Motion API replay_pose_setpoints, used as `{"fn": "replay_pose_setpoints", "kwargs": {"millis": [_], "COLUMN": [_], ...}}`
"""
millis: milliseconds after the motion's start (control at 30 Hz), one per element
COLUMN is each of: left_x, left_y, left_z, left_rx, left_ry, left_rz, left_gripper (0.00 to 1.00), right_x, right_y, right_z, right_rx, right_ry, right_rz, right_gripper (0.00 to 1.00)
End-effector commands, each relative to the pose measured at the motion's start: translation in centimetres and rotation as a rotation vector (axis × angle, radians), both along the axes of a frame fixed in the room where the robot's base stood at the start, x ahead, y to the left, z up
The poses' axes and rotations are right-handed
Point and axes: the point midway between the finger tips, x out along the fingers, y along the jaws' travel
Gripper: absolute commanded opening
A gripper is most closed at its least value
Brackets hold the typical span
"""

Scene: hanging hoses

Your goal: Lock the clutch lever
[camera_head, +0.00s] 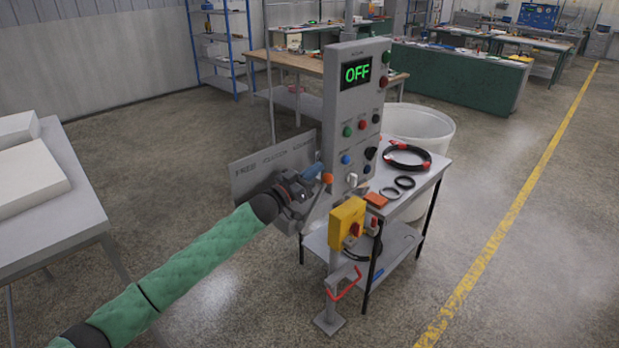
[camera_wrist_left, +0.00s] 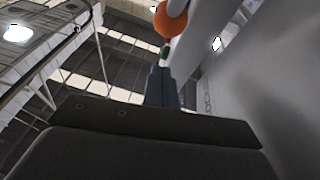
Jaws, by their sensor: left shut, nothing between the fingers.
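A lever with an orange knob (camera_head: 327,178) sits at the left side of the grey control panel (camera_head: 349,110). I take it for the clutch lever, but its label cannot be read. The knob also shows in the left wrist view (camera_wrist_left: 171,20), at the top, beyond my fingers. My left gripper (camera_head: 313,171) is shut and empty, just left of the knob; its closed fingers show in the left wrist view (camera_wrist_left: 162,88). A small gap seems to separate them from the knob; contact cannot be told for certain. My right gripper is out of view.
The panel display (camera_head: 356,72) reads OFF. A yellow box (camera_head: 346,222) and a red handle (camera_head: 345,285) are lower on the post. A small table (camera_head: 432,172) with a black and red hose coil (camera_head: 407,157) stands right. Open floor lies right.

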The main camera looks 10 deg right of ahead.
Motion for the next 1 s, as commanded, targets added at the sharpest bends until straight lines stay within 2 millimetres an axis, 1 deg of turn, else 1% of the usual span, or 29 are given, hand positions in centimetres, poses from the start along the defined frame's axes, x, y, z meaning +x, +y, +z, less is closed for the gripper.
{"fn": "replay_pose_setpoints", "kwargs": {"millis": [200, 233, 267, 300, 367, 467, 533, 600, 767, 900, 1000], "left_x": [0.1, 0.1, -0.1, -0.3, -0.5, -1.0, -1.4, -1.7, -2.9, -4.0, -4.5], "left_y": [0.3, 0.4, 0.7, 1.0, 1.4, 2.1, 2.7, 3.4, 5.3, 7.0, 7.8], "left_z": [1.3, 1.4, 1.0, 1.1, 1.2, 1.3, 1.4, 1.5, 1.9, 2.4, 2.7], "left_rx": [0.0, 0.0, 0.0, -0.001, 0.0, 0.0, 0.0, 0.0, 0.0, 0.002, 0.0], "left_ry": [0.0, 0.0, 0.0, -0.001, -0.001, -0.001, -0.001, -0.001, -0.002, -0.002, -0.001], "left_rz": [0.001, 0.001, 0.001, 0.0, 0.0, 0.0, 0.001, 0.001, 0.002, 0.001, 0.0], "left_gripper": [0.0, 0.0, 0.0, 0.0, 0.0, 0.0, 0.0, 0.0, 0.0, 0.0, 0.0], "right_x": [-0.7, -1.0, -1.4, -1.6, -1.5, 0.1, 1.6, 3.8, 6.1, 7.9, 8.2], "right_y": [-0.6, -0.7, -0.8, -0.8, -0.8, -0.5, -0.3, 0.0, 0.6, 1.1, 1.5], "right_z": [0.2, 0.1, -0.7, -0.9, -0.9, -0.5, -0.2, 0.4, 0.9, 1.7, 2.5], "right_rx": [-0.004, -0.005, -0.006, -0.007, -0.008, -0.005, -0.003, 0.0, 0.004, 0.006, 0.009], "right_ry": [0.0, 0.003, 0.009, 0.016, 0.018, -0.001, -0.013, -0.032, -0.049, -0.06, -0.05], "right_rz": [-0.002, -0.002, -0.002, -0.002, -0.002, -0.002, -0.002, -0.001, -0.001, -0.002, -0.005], "right_gripper": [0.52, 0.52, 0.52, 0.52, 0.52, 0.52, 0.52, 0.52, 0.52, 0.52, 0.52]}}
